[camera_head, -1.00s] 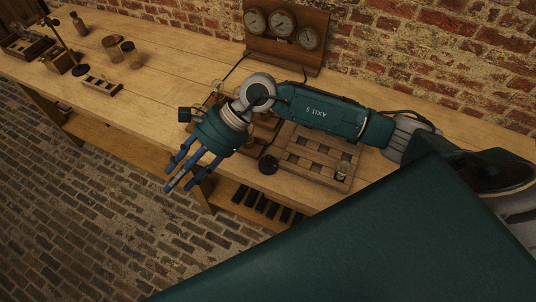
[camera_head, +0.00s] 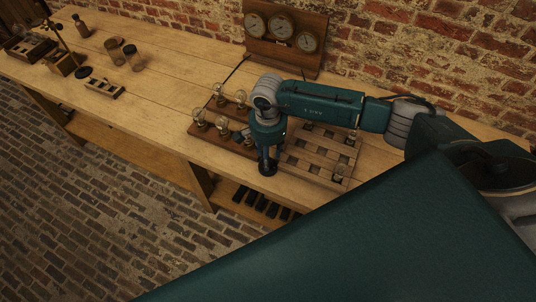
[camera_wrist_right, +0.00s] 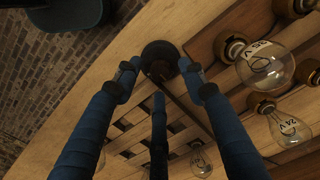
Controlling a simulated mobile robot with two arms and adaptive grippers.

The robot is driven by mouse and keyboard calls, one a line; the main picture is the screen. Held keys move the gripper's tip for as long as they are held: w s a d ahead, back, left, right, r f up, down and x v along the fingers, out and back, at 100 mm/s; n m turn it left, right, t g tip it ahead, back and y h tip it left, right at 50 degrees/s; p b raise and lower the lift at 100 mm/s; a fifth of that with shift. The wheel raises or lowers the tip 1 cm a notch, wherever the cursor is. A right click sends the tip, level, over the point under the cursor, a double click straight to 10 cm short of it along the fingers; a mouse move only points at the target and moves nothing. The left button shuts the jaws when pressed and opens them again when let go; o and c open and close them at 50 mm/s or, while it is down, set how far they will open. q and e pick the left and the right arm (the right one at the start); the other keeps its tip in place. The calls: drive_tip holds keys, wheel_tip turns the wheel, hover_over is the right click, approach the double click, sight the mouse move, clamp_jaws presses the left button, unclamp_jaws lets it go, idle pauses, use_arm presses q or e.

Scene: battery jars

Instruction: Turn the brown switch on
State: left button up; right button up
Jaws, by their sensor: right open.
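A round dark switch with a brown knob (camera_wrist_right: 160,62) sits near the front edge of the bench. In the head view its black base (camera_head: 267,169) shows just below my right gripper (camera_head: 266,158), which points down over it and partly hides it. In the right wrist view, my right gripper (camera_wrist_right: 157,78) has its blue fingers spread apart, with the knob between and just beyond the fingertips. I cannot tell whether they touch it. My left gripper is in neither view.
A board with several glass bulbs (camera_head: 222,126) stands beside the gripper, labelled bulbs showing in the wrist view (camera_wrist_right: 264,66). A slatted wooden tray (camera_head: 315,171) lies to the right. A gauge panel (camera_head: 290,55) stands behind. Jars (camera_head: 132,57) are far left.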

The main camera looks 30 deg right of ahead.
drive_tip(key=shift+f, duration=0.95)
drive_tip(key=shift+c, duration=0.5)
clamp_jaws()
